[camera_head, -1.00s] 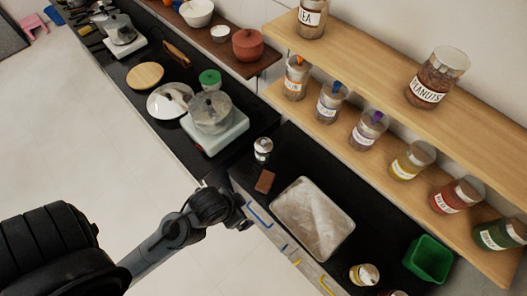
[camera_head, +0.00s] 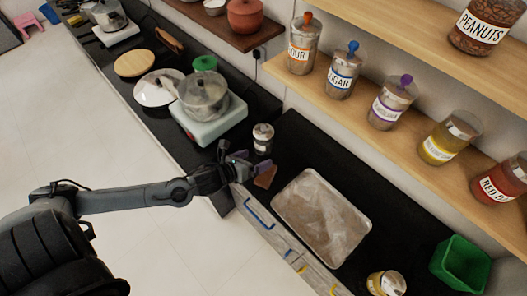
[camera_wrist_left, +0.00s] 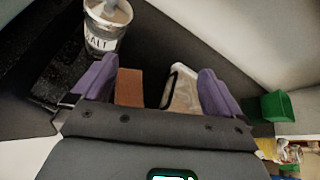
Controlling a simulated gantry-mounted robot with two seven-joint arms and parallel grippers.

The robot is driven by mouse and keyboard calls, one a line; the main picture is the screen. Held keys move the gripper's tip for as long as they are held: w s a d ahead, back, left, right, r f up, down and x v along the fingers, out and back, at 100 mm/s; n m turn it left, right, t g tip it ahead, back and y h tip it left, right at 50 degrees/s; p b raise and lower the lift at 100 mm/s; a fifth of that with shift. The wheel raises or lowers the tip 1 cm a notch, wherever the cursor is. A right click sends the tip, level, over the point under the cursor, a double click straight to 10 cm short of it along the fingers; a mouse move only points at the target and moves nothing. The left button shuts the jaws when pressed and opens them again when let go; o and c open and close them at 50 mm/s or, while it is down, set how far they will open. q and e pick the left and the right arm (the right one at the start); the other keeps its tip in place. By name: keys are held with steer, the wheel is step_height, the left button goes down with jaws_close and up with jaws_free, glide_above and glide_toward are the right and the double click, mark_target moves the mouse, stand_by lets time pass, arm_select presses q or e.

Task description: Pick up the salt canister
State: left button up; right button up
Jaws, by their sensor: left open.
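My left gripper (camera_head: 243,164) is at the counter's front edge, just left of and in front of the canister. Its purple fingers are spread, with nothing held between them; it also shows in the left wrist view (camera_wrist_left: 155,78). My right gripper is not in view.
A brown block (camera_head: 266,177) lies close to the fingers. A floured tray (camera_head: 320,217) lies right of it. A steel pot (camera_head: 203,95) stands on a pale scale-like base (camera_head: 210,128) to the left. Shelf jars, including sugar (camera_head: 342,72), stand behind; a green bin (camera_head: 460,265) is at right.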

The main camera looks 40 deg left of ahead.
mark_target(259, 135)
arm_select(q)
steer(key=w+a+f+m+b, duration=0.1)
steer(key=w+a+f+b, duration=0.1)
steer(key=w+a+b, duration=0.1)
steer(key=w+a+f+m+b, duration=0.1)
steer(key=w+a+f+b, duration=0.1)
steer(key=w+a+b, duration=0.1)
steer(key=w+a+f+m+t+y+b, duration=0.1)
steer(key=w+a+f+b, duration=0.1)
steer(key=w+a+b, duration=0.1)
steer(key=shift+w+a+f+b, duration=0.1)
steer(key=shift+w+f+b, duration=0.15)
steer(key=shift+f+b, duration=0.05)
steer(key=shift+m, duration=0.3)
steer(key=shift+b+x, duration=0.3)
steer(key=shift+x, duration=2.95)
steer(key=shift+s+a+f, duration=0.1)
steer(key=shift+f, duration=0.05)
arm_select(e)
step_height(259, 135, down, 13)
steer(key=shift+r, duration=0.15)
arm_select(q)
steer(key=c, duration=1.6)
steer(key=shift+c, duration=0.7)
steer(key=shift+r, duration=0.2)
